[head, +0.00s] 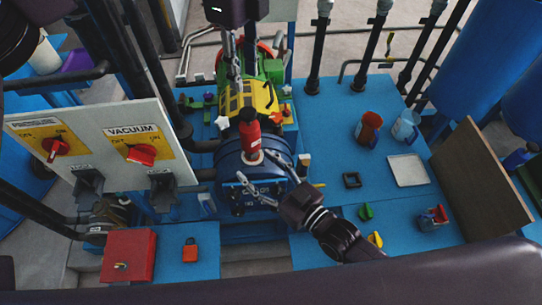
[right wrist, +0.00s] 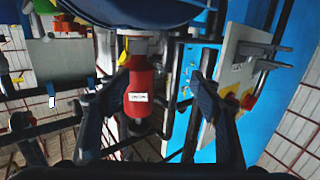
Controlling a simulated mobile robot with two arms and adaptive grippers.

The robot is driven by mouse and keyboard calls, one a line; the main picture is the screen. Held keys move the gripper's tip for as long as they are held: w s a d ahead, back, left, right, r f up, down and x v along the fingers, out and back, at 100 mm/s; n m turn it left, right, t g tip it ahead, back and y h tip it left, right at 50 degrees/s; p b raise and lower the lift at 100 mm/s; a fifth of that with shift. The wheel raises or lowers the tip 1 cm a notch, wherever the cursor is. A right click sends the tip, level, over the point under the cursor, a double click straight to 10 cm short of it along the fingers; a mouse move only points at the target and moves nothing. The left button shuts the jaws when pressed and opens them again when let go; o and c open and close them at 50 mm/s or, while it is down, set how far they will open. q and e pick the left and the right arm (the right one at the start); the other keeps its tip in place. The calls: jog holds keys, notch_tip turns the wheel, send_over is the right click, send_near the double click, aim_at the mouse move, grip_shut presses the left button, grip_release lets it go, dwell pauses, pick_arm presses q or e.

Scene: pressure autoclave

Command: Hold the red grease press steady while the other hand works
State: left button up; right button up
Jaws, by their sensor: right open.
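The red grease press (head: 250,137) is a red cylinder with a white label, standing upright on the round blue vessel (head: 228,172). In the right wrist view the press (right wrist: 139,96) appears between my right fingers, nearer the left one. My right gripper (head: 262,175) is open, just in front of and below the press in the head view. I cannot tell whether a finger touches it. My left gripper (head: 240,72) hangs above and behind the press, over the yellow machine part (head: 248,100). Its fingers are apart with nothing seen between them.
A control panel (head: 115,145) with red pressure and vacuum knobs stands at the left. A red box (head: 128,256) and an orange padlock (head: 190,252) lie in front. At right are a red cup (head: 368,128), a blue-white jug (head: 405,126), a pale tray (head: 408,170) and a brown board (head: 488,180).

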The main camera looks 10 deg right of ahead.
aim_at(258, 147)
jog(key=d, duration=0.1)
jog(key=w+d+r, duration=0.1)
jog(key=shift+w+d+r+y, duration=0.1)
jog(key=shift+w+d+y, duration=0.2)
jog(key=shift+d+y, duration=0.1)
jog(key=shift+w+d+r, duration=0.15)
jog(key=shift+w+r, duration=0.15)
jog(key=shift+w, duration=0.15)
jog(key=x, duration=0.7)
grip_shut()
